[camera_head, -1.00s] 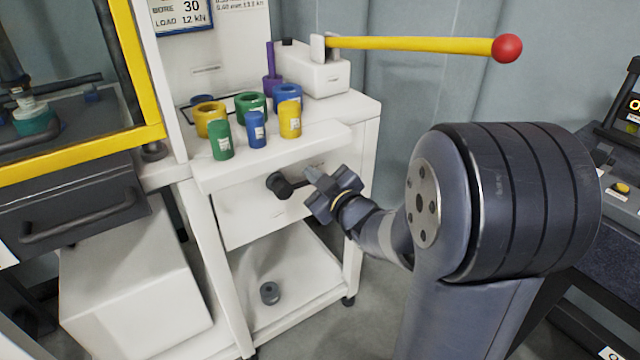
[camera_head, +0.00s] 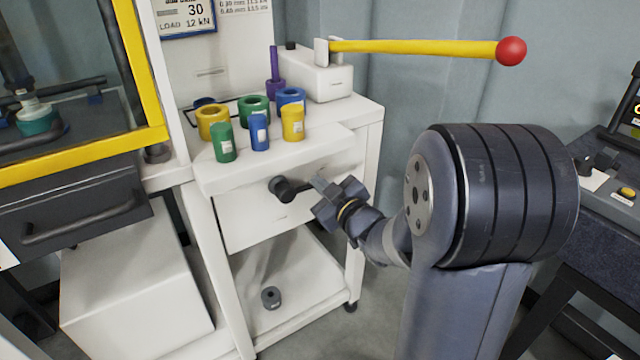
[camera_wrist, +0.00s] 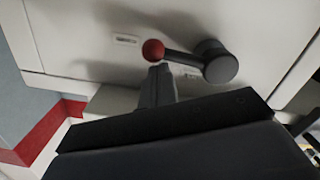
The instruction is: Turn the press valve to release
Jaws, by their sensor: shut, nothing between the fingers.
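The press valve (camera_head: 282,189) is a dark round hub with a short lever on the white front panel under the worktop. In the wrist view the hub (camera_wrist: 220,66) has its lever pointing to the picture's left, ending in a red ball (camera_wrist: 153,50). My gripper (camera_head: 319,181) is at the lever's free end, to the right of the hub. In the wrist view my gripper's fingers (camera_wrist: 158,70) are shut with nothing between them, and their tips are right beside the red ball. I cannot tell whether they touch it. In the head view the ball is hidden by my gripper.
Green, blue and yellow cylinders and rings (camera_head: 223,143) stand on the white worktop (camera_head: 345,122) above the valve. A yellow press lever (camera_head: 415,47) with a red knob reaches right above my arm. A grey ring (camera_head: 270,297) lies on the lower shelf (camera_head: 310,285).

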